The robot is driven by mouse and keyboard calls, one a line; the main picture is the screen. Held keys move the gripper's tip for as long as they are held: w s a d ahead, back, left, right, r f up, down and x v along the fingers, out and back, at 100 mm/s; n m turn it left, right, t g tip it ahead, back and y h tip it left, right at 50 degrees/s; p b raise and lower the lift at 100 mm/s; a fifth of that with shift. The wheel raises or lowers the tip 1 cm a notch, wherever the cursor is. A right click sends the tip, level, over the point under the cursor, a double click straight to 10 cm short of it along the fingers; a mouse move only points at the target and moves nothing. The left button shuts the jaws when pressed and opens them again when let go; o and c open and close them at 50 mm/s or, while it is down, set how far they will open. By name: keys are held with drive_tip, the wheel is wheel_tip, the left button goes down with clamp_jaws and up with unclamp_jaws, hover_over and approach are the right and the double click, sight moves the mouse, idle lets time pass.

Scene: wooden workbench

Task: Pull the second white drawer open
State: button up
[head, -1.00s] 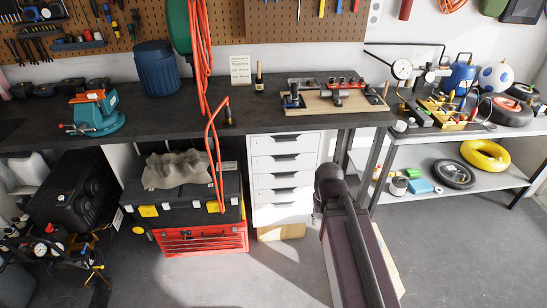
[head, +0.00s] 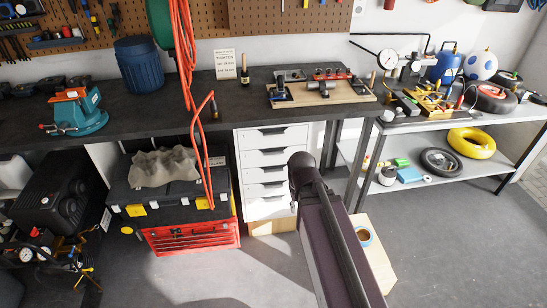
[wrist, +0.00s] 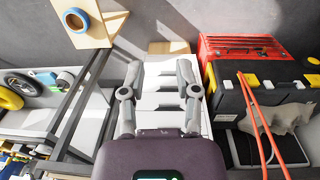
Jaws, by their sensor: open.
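A white drawer unit (head: 240,178) stands under the dark workbench in the head view, with several stacked drawers, all looking shut. The second white drawer (head: 262,157) is just below the top one and has a dark handle slot. The part of my arm in front hides the unit's lower right side. In the wrist view, which looks upside down, the white drawer fronts (wrist: 160,101) show between and beyond the fingers. My gripper (wrist: 160,64) is open with nothing between its fingers. It appears apart from the fronts; I cannot tell which drawer it faces.
Left of the drawers, a black toolbox (head: 165,209) sits on a red tool chest (head: 190,238), with an orange cord (head: 197,135) hanging over it. A wooden board holding a tape roll (head: 364,236) stands to the right. A metal shelf (head: 415,180) is farther right.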

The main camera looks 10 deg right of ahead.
drive_tip(key=w+d+f+n+t+h+b, duration=0.1)
drive_tip(key=w+d+f+t+h+b, duration=0.25)
drive_tip(key=w+f+b, duration=0.5)
drive_tip(key=n+t+h+b, duration=0.3)
drive_tip(key=n+t+b, duration=1)
drive_tip(key=b, duration=1.3)
approach(272, 154)
drive_tip(key=v, duration=0.4)
drive_tip(key=shift+s+d, duration=0.1)
drive_tip(key=x, duration=1.4)
drive_tip(key=shift+f, duration=0.15)
drive_tip(key=shift+s, duration=0.1)
clamp_jaws()
